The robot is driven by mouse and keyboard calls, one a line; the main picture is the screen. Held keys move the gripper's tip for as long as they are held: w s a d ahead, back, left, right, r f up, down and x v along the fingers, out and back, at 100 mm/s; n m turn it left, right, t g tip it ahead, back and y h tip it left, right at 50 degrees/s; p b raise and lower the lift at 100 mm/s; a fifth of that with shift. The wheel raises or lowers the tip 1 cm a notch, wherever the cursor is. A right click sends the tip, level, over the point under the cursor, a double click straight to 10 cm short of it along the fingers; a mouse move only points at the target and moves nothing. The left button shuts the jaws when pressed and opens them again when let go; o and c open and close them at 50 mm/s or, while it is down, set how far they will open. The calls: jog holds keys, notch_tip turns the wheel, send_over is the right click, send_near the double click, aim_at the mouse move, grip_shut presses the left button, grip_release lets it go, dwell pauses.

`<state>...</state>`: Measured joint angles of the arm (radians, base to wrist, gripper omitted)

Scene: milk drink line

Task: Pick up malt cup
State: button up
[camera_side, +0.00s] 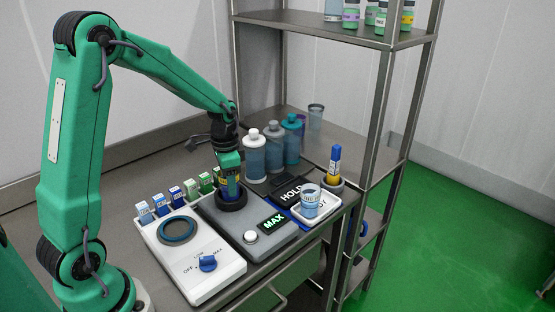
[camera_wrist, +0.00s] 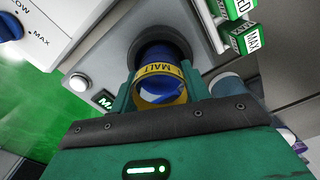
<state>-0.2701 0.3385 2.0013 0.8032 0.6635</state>
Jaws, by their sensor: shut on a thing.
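The malt cup (camera_wrist: 160,84) is blue with a yellow band lettered MALT. In the wrist view it sits between the two fingers of my gripper (camera_wrist: 157,95), which is shut on it. In the side view my gripper (camera_side: 229,165) points down, and the cup (camera_side: 230,190) shows below it, partly hidden by the fingers. The cup is at the dark round ring (camera_side: 231,205) on the grey unit with the MAX display. Whether its base rests in the ring or is just above it, I cannot tell.
A white unit (camera_side: 190,265) with a blue knob stands at the front. Small labelled boxes (camera_side: 176,194) line its back. Several bottles (camera_side: 272,145) stand behind the gripper. A labelled cup (camera_side: 310,200) stands on a tray at the right, near a blue-and-yellow item (camera_side: 334,164) upright in a holder.

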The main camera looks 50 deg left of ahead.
notch_tip(320, 180, up, 4)
jog(key=shift+f, duration=0.2)
jog(key=s+d+r, duration=0.3)
jog(key=d+r, duration=0.3)
jog(key=d, duration=0.5)
jog(key=shift+d+r, duration=0.15)
jog(key=shift+r, duration=0.2)
jog(key=shift+w, duration=0.1)
jog(key=w+a+f, duration=0.2)
jog(key=w, duration=0.9)
jog(key=w+a+f, duration=0.2)
jog(key=w, duration=1)
jog(key=shift+w+a, duration=0.25)
jog(key=shift+f, duration=2.5)
jog(key=shift+f, duration=0.1)
